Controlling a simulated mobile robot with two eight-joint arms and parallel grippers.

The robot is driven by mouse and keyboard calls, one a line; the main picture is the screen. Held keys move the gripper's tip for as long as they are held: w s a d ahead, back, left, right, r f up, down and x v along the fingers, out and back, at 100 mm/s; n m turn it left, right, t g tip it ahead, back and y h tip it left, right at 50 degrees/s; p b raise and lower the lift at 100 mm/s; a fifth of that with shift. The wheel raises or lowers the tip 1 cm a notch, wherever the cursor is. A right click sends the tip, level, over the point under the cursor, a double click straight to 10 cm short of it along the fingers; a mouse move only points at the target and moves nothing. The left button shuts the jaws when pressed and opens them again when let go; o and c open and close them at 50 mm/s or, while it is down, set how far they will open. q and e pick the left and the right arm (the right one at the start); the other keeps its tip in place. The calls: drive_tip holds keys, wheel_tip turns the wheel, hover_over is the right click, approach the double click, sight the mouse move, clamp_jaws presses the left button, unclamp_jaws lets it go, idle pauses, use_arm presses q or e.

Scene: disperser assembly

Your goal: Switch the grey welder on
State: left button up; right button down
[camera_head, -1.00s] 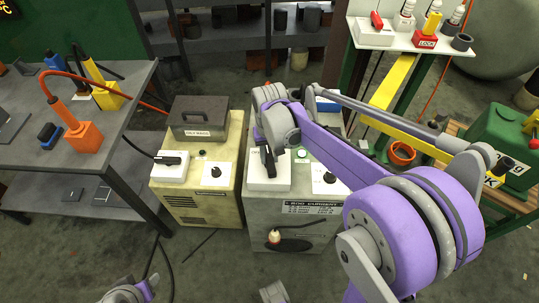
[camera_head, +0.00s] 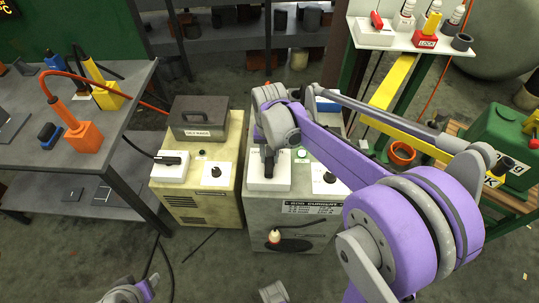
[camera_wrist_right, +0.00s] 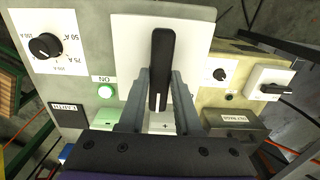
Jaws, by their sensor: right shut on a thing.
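The grey welder (camera_head: 290,235) stands in the middle of the head view, right of a yellow welder. On its top is a white switch plate (camera_wrist_right: 125,40) with a black lever (camera_wrist_right: 161,50). My right gripper (camera_head: 268,158) is over this plate. In the right wrist view its two fingers (camera_wrist_right: 158,88) are shut on the lever from both sides, and the lever points nearly straight up the picture. Beside the plate, a green lamp (camera_wrist_right: 105,91) marked ON looks bright. A current dial (camera_wrist_right: 46,46) sits farther left.
A grey table (camera_head: 125,95) with an orange tool stands left. A green machine (camera_head: 497,143) is at right.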

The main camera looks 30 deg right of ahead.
sight(269, 159)
drive_tip(key=c, duration=0.6)
unclamp_jaws()
wheel_tip(269, 159, up, 11)
drive_tip(key=p, duration=0.1)
drive_tip(key=shift+f, duration=0.1)
drive_tip(key=s+a+f+n+t+p, duration=0.2)
drive_tip(key=s+a+n, duration=0.1)
drive_tip(key=s, duration=0.4)
drive_tip(key=s+a+f+n+t+p, duration=0.2)
drive_tip(key=s+a+n+t+p, duration=0.1)
drive_tip(key=s, duration=0.5)
drive_tip(key=shift+s+a, duration=0.3)
drive_tip(key=shift+a, duration=0.1)
